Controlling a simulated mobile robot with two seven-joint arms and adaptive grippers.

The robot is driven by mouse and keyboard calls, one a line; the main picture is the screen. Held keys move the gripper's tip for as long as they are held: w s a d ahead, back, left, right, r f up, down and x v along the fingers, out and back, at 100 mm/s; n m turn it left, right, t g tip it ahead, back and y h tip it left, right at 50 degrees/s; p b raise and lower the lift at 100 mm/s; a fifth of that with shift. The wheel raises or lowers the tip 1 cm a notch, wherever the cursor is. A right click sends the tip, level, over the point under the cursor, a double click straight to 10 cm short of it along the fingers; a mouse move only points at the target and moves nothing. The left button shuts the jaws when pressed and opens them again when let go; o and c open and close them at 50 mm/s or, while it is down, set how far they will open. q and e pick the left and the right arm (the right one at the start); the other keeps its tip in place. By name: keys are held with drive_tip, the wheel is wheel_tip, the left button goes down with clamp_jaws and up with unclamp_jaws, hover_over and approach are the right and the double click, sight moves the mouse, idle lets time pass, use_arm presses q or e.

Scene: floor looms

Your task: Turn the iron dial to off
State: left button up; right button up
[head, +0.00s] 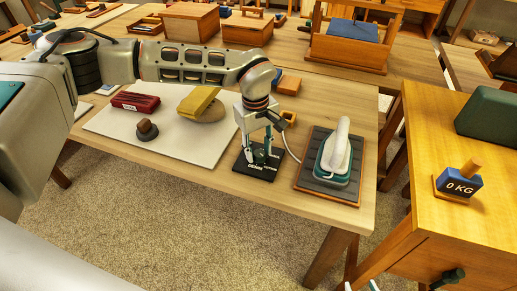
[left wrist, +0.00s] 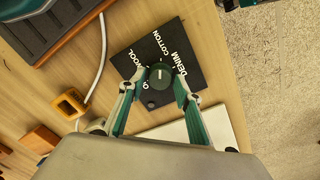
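The iron dial is a dark green round knob (left wrist: 161,77) with a white pointer line, on a black plate (left wrist: 190,50) lettered WOOL, COTTON and DENIM. A further label starting with O is mostly hidden by my gripper. The pointer line runs up the picture, towards the COTTON side. My left gripper (head: 262,158) is low over the plate, pointing down. In the left wrist view its fingers (left wrist: 155,84) stand apart on either side of the knob, with a gap showing on the left. The iron (head: 338,155) rests on a dark ribbed pad (head: 313,178). My right gripper (head: 361,286) barely shows at the bottom edge, fingertips apart.
A white cord links the iron to the dial plate. A pale board (head: 110,128) holds a red brush (head: 136,102), a yellow block (head: 198,102) and a brown knobbed piece (head: 147,130). A small orange piece (left wrist: 70,103) lies beside the plate. A wooden cabinet (head: 440,225) stands right.

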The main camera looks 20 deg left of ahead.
use_arm(q)
drive_tip(key=c, duration=0.6)
